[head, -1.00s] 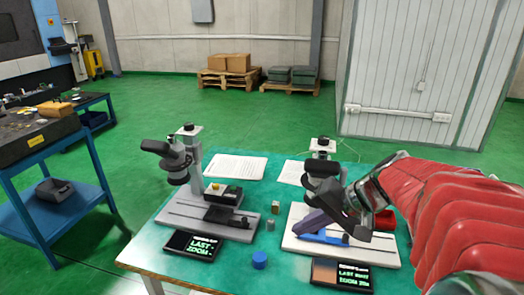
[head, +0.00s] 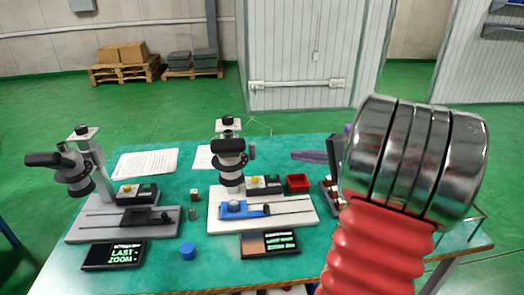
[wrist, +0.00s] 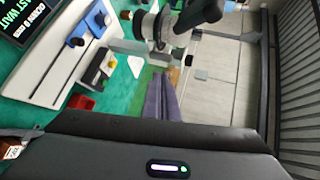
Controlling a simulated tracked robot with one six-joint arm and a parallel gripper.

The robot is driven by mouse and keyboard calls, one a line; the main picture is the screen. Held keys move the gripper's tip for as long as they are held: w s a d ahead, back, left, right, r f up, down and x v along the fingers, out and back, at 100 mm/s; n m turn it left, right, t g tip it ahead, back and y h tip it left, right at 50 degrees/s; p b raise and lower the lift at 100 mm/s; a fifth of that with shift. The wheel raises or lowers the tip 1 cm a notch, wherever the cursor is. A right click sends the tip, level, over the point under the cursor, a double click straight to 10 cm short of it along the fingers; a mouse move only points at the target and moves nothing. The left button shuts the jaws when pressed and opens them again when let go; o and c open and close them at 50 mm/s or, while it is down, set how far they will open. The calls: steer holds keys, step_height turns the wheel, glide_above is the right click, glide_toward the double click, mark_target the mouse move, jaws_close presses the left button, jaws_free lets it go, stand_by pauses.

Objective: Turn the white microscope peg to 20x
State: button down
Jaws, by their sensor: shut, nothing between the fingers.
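The white microscope (head: 230,170) stands on a white base (head: 285,222) with a blue slide stage (head: 240,210) in the middle of the teal table. A small grey peg (head: 252,151) sticks out from the right side of its dark head. In the wrist view the microscope head (wrist: 158,26) is at the top, beyond the fingertips; the peg is hard to make out there. My gripper (head: 296,155) has purple fingers, shut and empty, pointing left in the head view, right of the head and apart from it. The fingers (wrist: 160,80) also show in the wrist view.
A red tray (head: 297,183) lies right of the microscope, beside a control box (head: 264,185). A grey microscope (head: 78,172) stands at left. A display (head: 270,244) and a blue cap (head: 187,251) are in front. My arm hides the table's right part.

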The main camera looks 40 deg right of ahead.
steer(key=shift+w+a, duration=0.1)
glide_toward(253, 150)
steer(key=d+x, duration=0.1)
steer(key=x, duration=0.4)
steer(key=shift+w+a+f, duration=0.1)
steer(key=shift+w+a, duration=0.15)
steer(key=shift+w, duration=0.3)
steer(key=shift+w, duration=0.1)
steer(key=shift+w+d, duration=0.1)
steer(key=shift+w, duration=0.5)
steer(key=shift+s, duration=0.2)
steer(key=shift+s+a, duration=0.45)
steer(key=shift+a, duration=0.05)
